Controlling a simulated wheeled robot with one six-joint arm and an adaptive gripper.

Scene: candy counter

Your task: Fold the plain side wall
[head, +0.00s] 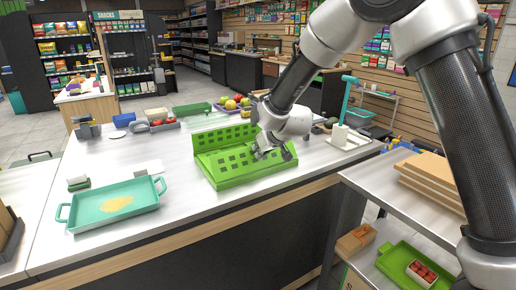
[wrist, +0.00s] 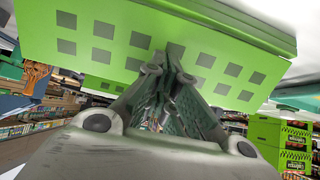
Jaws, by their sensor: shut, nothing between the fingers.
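A bright green folding crate (head: 228,178) sits on the white counter, left of my wrist. Its far long wall (head: 215,139), with a row of square holes, stands upright. A green panel with dark squares (head: 222,159) lies inside the low near rim. My gripper (head: 270,153) is over the right part of the crate, shut and empty, and hides part of its right end. In the wrist view my gripper (wrist: 168,72) points at a green panel with square holes (wrist: 115,45); I cannot tell if it touches. I cannot make out which wall is the plain side wall.
A teal tray (head: 92,216) with a yellowish patch lies at the left front. A green tray (head: 192,109) and a fruit tray (head: 236,104) stand behind the crate. A teal-headed device (head: 345,118) stands at right. The counter between teal tray and crate is clear.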

